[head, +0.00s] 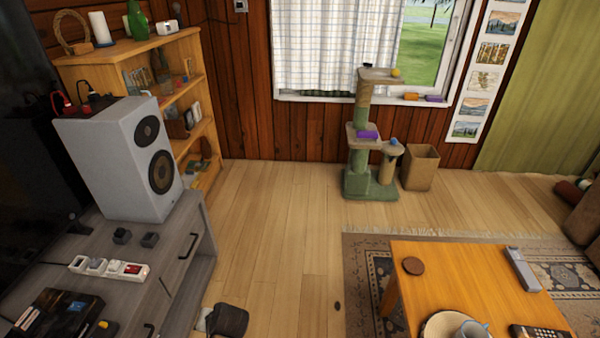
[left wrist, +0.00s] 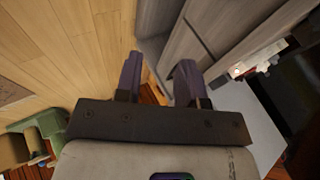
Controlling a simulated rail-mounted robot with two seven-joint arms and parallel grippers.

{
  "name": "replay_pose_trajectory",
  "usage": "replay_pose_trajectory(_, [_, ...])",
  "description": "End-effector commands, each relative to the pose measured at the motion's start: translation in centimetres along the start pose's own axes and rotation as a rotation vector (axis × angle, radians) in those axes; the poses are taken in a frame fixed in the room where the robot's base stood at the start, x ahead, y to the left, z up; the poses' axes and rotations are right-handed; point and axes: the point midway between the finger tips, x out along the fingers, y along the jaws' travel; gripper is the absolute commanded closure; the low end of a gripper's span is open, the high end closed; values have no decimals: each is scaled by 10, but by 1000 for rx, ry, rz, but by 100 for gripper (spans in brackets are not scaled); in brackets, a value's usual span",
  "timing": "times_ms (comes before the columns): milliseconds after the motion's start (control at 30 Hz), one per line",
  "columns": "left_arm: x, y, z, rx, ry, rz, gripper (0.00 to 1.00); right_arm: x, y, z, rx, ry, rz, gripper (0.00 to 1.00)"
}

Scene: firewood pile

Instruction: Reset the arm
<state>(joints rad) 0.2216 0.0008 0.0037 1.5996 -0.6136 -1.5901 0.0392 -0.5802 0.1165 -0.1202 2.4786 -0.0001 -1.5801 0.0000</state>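My left gripper (left wrist: 158,75) shows in the left wrist view. Its two dark fingers stand apart, with nothing held between them. Past the fingers are the wood floor and the front of the grey cabinet. In the head view, a dark grey shape with a pale part (head: 228,320) shows at the bottom edge, beside the cabinet; I cannot tell whether it is part of my left arm. My right gripper is in neither view.
The grey cabinet (head: 188,238) with a white speaker (head: 118,160) stands at left, before a wooden shelf (head: 183,52). A wooden table (head: 460,275) stands at lower right. A cat tree (head: 368,182) and a bin (head: 420,168) stand at the back. The floor between is mostly clear.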

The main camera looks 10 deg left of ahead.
Motion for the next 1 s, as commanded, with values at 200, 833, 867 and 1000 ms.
replay_pose_trajectory(200, [-141, -30, -6, -26, 273, 344, 64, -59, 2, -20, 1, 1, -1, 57])
replay_pose_trajectory(833, [-358, -122, 154, 156, 227, 625, 64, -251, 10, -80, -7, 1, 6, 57])
replay_pose_trajectory(867, [-362, -126, 161, 164, 206, 625, 64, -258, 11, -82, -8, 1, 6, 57])
replay_pose_trajectory(1000, [-380, -142, 196, 196, 109, 629, 64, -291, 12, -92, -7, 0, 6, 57])
